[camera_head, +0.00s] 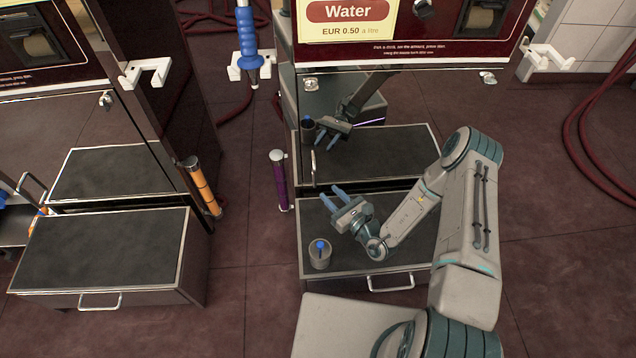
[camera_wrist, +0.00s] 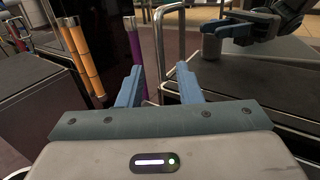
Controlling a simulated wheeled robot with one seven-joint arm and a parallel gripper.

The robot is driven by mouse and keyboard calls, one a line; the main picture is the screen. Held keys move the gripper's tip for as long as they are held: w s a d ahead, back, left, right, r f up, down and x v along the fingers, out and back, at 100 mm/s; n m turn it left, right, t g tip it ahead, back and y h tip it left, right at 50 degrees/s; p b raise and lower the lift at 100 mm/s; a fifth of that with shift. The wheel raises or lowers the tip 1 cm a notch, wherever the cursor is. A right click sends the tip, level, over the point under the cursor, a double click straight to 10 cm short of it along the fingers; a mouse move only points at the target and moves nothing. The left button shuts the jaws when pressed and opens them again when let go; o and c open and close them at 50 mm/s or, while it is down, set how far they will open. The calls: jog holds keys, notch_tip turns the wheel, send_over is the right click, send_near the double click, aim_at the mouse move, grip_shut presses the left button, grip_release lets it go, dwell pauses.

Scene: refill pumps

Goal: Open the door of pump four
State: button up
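The pump with the Water sign (camera_head: 348,12) has a dark, glossy lower door (camera_head: 340,92) that looks shut; no pump number is legible. An upright bar handle (camera_head: 313,166) sits at the door's left edge. My gripper (camera_head: 337,190) is open and empty, above the black-topped step in front of this door, right of and nearer than the handle. In the wrist view the silver handle (camera_wrist: 158,45) stands ahead, between the two blue fingers (camera_wrist: 160,72) in the picture, and looks apart from them. The door mirrors my arm and the step.
A grey cup (camera_head: 320,258) with a blue item stands on the front left of the step (camera_head: 372,258). A purple post (camera_head: 279,181) and an orange post (camera_head: 202,187) stand to the left. Another pump's step (camera_head: 100,250) is farther left. Red hoses (camera_head: 580,130) lie right.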

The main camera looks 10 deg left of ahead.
jog(key=b+x, duration=0.1)
jog(key=x, duration=0.6)
jog(key=shift+a, duration=0.1)
grip_shut()
